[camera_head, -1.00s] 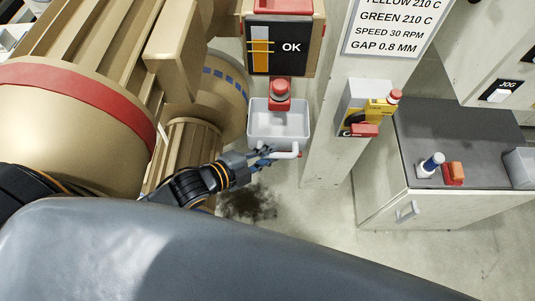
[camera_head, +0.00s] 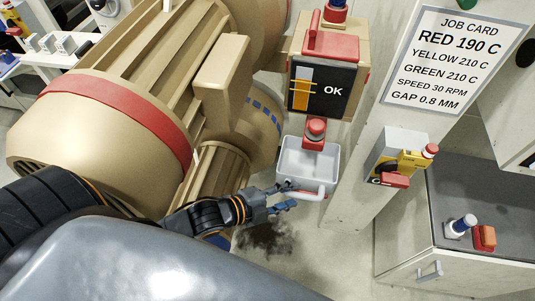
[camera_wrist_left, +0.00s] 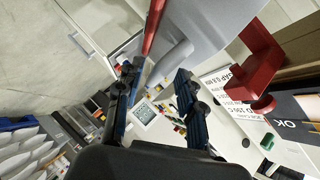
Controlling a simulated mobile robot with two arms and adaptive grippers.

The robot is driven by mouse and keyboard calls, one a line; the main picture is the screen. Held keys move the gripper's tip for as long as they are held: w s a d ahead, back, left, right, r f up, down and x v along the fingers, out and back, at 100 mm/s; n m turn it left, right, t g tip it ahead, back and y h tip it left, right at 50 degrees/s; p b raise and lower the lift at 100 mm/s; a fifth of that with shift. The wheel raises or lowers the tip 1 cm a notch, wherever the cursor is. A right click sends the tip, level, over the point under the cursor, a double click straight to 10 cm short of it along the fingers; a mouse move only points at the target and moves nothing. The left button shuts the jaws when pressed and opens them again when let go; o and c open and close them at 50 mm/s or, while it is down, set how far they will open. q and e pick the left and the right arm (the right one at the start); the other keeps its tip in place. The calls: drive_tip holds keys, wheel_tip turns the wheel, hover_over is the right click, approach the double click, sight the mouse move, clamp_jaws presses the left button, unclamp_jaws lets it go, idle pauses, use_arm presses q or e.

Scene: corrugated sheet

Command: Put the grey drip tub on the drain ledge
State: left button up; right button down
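The grey drip tub (camera_head: 309,158) is a light, open-topped box just under a red knob and the OK panel in the head view. A pale handle (camera_head: 313,191) curves along its front. My left gripper (camera_head: 287,196) is at the left end of this handle, fingers spread apart. In the left wrist view, the tub (camera_wrist_left: 205,22) fills the top, and its handle (camera_wrist_left: 172,61) points down toward the gap between my open left fingertips (camera_wrist_left: 158,70). I cannot tell whether they touch it. I cannot pick out the drain ledge. My right gripper is not in view.
The OK panel (camera_head: 322,88) and red knob (camera_head: 316,128) hang close above the tub. A post with a yellow-and-red switch box (camera_head: 398,160) stands to the right. A large tan machine (camera_head: 120,110) fills the left. A dark stain (camera_head: 265,238) marks the floor below.

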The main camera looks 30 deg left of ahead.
use_arm(q)
drive_tip(key=v, duration=1)
drive_tip(key=shift+b, duration=0.35)
